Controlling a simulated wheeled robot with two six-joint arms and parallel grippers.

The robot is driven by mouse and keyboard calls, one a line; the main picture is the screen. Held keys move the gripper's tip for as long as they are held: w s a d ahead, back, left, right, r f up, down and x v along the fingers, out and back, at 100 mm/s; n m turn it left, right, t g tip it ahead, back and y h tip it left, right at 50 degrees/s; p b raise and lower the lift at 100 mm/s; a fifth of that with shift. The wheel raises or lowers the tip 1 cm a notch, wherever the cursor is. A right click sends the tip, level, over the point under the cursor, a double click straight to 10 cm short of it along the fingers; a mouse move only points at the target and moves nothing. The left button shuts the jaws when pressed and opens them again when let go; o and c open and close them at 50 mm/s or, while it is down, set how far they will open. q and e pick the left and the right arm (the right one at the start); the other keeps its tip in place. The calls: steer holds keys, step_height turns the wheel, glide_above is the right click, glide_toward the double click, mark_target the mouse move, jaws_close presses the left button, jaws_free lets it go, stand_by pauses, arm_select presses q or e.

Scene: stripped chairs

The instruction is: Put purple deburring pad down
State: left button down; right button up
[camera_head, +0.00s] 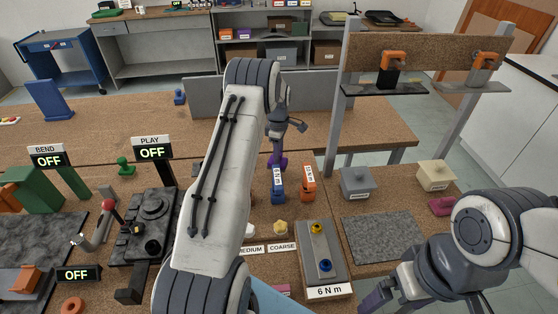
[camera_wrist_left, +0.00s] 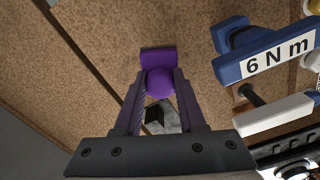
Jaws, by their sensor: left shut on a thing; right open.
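The purple deburring pad (camera_wrist_left: 158,58) has a flat block and a round knob. My left gripper (camera_wrist_left: 160,92) is shut on the knob, with a finger on each side. In the head view the pad (camera_head: 281,163) shows small and partly hidden below the left gripper (camera_head: 277,150), over the brown bench behind the blue tool. I cannot tell whether the pad touches the bench. My right gripper (camera_head: 385,297) is at the lower right, open and empty, near the bench's front edge.
A blue 6 N m tool (camera_head: 278,188) and an orange tool (camera_head: 308,188) stand close to the pad. A grey-lidded box (camera_head: 357,183), a dark grey mat (camera_head: 382,238) and a 6 N m block (camera_head: 318,255) lie to the right. Bare bench surrounds the pad's left side.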

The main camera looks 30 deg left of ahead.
arm_select(q)
step_height(320, 180, down, 3)
steer(key=shift+s+f+p, duration=0.1)
steer(key=shift+f+p, duration=0.05)
steer(key=shift+p, duration=0.4)
steer(key=shift+f, duration=0.15)
steer(key=shift+f, duration=0.1)
steer(key=shift+f, duration=0.15)
steer(key=c, duration=0.5)
jaws_free()
steer(key=shift+r, duration=0.2)
